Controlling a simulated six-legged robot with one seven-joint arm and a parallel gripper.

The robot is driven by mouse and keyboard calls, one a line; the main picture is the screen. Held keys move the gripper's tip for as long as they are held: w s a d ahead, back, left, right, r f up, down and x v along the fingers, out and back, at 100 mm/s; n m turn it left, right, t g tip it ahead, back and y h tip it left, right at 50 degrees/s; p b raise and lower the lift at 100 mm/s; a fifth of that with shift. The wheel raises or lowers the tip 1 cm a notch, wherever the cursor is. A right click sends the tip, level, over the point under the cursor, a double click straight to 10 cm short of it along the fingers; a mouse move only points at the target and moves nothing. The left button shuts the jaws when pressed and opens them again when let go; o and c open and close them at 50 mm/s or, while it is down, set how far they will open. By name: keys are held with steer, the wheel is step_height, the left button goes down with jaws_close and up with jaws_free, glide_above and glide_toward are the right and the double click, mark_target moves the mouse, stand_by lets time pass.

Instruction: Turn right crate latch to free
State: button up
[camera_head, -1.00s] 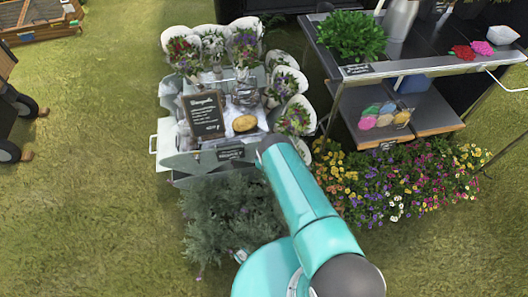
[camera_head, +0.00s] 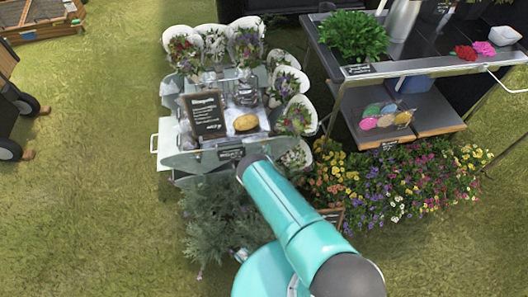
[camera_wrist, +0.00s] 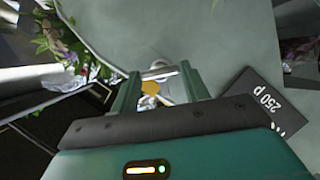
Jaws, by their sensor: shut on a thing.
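The grey metal crate (camera_head: 183,162) stands left of centre in the head view, with bouquets, a chalkboard sign and a yellow item on it. My teal arm covers its lower right part, and no latch can be made out there. In the wrist view, my gripper (camera_wrist: 158,80) has its two green fingers on either side of a small pale metal latch (camera_wrist: 157,73) against a grey panel. The fingers are shut on the latch. The latch's exact angle is hard to tell.
A price tag (camera_wrist: 258,102) is beside the gripper in the wrist view. In the head view, leafy grey-green plants (camera_head: 222,222) stand below the crate. A dark display table (camera_head: 425,50) and colourful flowers (camera_head: 400,185) are at the right. Open grass lies left.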

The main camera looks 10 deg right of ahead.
steer(key=n, duration=0.2)
steer(key=n+t+h, duration=0.1)
steer(key=n+h, duration=0.1)
steer(key=n, duration=0.1)
steer(key=shift+a+f+n+t, duration=0.15)
steer(key=shift+f+n+t, duration=0.15)
steer(key=shift+t, duration=0.1)
stand_by(0.4)
steer(key=o, duration=1)
